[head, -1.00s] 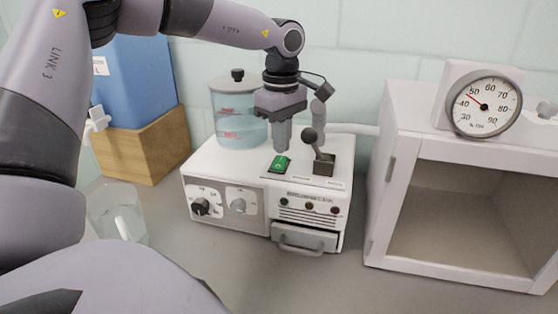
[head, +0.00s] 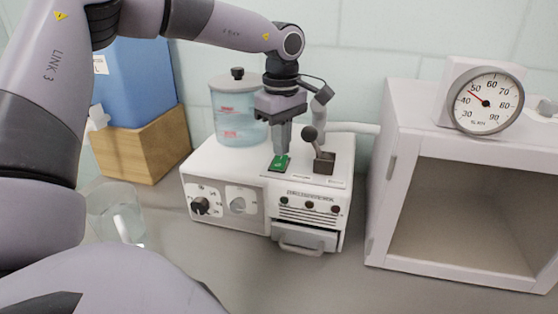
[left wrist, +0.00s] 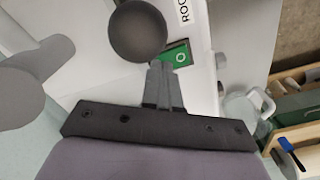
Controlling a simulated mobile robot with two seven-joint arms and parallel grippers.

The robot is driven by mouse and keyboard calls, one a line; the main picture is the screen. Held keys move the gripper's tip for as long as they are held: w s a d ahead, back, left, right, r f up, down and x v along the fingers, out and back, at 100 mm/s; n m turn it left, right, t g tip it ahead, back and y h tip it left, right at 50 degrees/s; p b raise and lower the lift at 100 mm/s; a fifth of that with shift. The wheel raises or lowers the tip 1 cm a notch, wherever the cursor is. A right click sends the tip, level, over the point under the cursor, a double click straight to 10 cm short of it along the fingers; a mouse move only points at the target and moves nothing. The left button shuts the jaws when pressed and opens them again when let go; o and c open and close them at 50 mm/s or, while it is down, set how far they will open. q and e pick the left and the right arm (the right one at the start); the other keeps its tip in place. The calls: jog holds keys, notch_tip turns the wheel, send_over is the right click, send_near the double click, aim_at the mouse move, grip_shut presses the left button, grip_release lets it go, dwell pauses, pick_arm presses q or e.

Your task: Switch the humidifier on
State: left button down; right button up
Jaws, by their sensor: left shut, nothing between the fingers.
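The humidifier is a white box (head: 225,228) with a clear water tank (head: 238,118) at its back left. Its green rocker switch (head: 279,164) is on top, beside a black ball-topped lever (head: 324,160). My left gripper (head: 281,153) points down at the switch, shut and empty. Its fingertips overlap the switch's far part and look to be at or just above its surface; contact cannot be told. In the left wrist view, the closed fingers (left wrist: 160,68) are beside the green switch (left wrist: 179,55), with the lever's black ball (left wrist: 137,31) close by. My right gripper is not in view.
A white open-fronted cabinet (head: 402,150) with a round humidity gauge (head: 486,103) stands at right. A blue container (head: 137,85) on a wooden block (head: 150,152) and a clear jug (head: 112,213) are at left. The front panel has knobs, small lamps and a drawer (head: 305,237).

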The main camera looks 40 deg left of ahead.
pick_arm(q)
jog(key=shift+f+b, duration=0.4)
jog(key=shift+f, duration=0.2)
jog(key=shift+r, duration=0.15)
jog(key=shift+r+p, duration=2.7)
jog(key=shift+r, duration=0.75)
jog(key=shift+f, duration=0.1)
